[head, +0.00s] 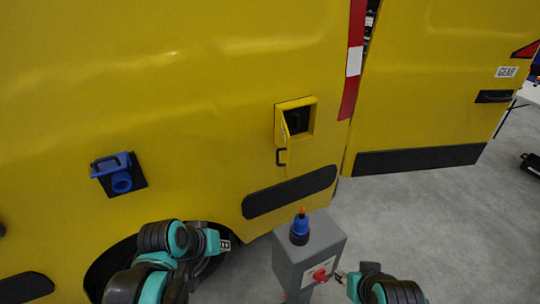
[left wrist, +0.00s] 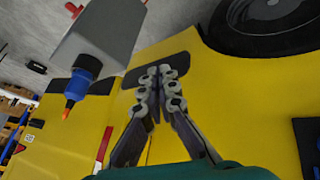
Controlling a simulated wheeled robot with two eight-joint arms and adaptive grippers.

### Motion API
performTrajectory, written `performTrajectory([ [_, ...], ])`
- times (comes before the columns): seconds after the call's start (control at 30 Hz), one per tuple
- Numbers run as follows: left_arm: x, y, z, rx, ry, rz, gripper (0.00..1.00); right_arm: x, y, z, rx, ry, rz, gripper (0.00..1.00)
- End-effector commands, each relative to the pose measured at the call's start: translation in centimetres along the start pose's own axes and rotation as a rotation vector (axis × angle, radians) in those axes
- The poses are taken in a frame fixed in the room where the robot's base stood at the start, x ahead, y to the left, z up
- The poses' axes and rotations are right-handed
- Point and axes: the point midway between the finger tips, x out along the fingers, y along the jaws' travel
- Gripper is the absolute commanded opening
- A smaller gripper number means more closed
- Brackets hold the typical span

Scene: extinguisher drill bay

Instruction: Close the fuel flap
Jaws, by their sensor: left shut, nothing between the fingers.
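The fuel flap (head: 283,142) is on the yellow van's side in the head view. It stands open, swung out on the left side of a square yellow-rimmed recess (head: 298,119) with a dark inside. A small black handle shows on the flap's lower part. My left gripper (head: 224,245) is low and to the left of the flap, well apart from it, shut and empty. In the left wrist view its fingertips (left wrist: 160,72) meet in front of the van's side. I cannot make out the flap there. My right gripper (head: 342,277) is at the bottom, beside a grey post; its fingers are too small to judge.
The grey post (head: 308,248), with a blue-and-orange piece on top and a red knob, stands between my grippers, below the flap. A blue socket with a cover (head: 118,174) is on the van to the left. An open yellow door (head: 425,85) is at right.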

Motion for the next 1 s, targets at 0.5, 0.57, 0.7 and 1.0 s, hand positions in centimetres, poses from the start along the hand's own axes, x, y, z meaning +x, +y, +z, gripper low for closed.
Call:
performTrajectory([
  [0.5, 6.0, 5.2, -17.5, -0.397, -0.171, 0.625, 0.00, -2.1, 0.0, -1.5, 0.000, 0.000, 0.000, 0.40],
  [0.57, 6.7, 4.9, -19.2, -0.425, -0.180, 0.707, 0.00, -2.3, 0.0, -1.6, 0.000, 0.000, 0.000, 0.40],
  [0.7, 8.2, 3.2, -22.5, -0.476, -0.188, 0.896, 0.00, -2.8, 0.0, -2.0, 0.000, 0.000, 0.000, 0.40],
  [1.0, 9.7, -0.5, -24.8, -0.506, -0.179, 1.163, 0.00, -3.3, 0.0, -2.4, 0.000, 0.000, 0.000, 0.40],
])
